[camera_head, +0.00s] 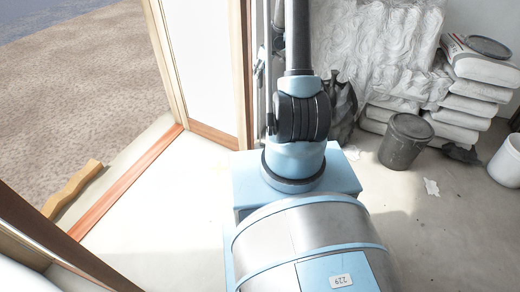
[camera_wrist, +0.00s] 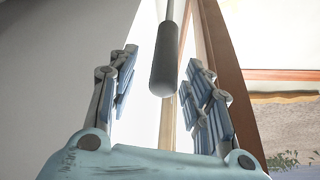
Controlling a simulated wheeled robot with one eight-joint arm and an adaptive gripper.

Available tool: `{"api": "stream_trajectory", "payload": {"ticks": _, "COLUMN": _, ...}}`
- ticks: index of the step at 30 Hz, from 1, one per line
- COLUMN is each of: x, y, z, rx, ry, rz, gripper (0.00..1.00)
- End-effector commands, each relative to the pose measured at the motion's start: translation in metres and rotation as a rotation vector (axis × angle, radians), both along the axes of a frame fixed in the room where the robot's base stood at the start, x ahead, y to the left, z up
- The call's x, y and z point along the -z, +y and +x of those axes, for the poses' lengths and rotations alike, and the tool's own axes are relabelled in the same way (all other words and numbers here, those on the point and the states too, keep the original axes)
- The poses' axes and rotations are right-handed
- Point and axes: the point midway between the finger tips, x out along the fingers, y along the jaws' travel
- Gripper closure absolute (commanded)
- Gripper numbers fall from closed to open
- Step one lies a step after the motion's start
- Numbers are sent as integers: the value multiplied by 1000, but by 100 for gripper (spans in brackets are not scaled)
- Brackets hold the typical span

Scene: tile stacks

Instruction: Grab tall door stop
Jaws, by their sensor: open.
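In the wrist view, my gripper (camera_wrist: 163,62) is open, with one finger on each side. A thin grey rod with a thick dark grey rounded end (camera_wrist: 166,70) shows between the fingers, apart from both. It may be the tall door stop, but I cannot tell for sure, nor how far beyond the fingertips it is. In the head view, my arm rises from the base and my gripper is out of sight.
A white door with a wooden frame (camera_head: 240,60) stands left of my arm. A reddish threshold (camera_head: 125,180) borders the gravel outside. A dark bucket (camera_head: 405,140), stacked bags (camera_head: 470,105) and plastic-wrapped stacks (camera_head: 375,45) stand at right. The pale floor at left is clear.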

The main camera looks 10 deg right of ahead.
Motion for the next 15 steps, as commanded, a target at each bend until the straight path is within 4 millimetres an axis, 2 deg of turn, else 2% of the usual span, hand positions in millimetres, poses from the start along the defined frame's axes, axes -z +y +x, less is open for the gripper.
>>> {"api": "stream_trajectory", "payload": {"ticks": 9, "x": 32, "y": 8, "z": 5, "rx": 0, "ry": 0, "rz": 0, "gripper": 54}}
{"api": "stream_trajectory", "payload": {"ticks": 15, "x": 46, "y": 12, "z": 10, "rx": -1, "ry": 0, "rz": 0, "gripper": 54}}
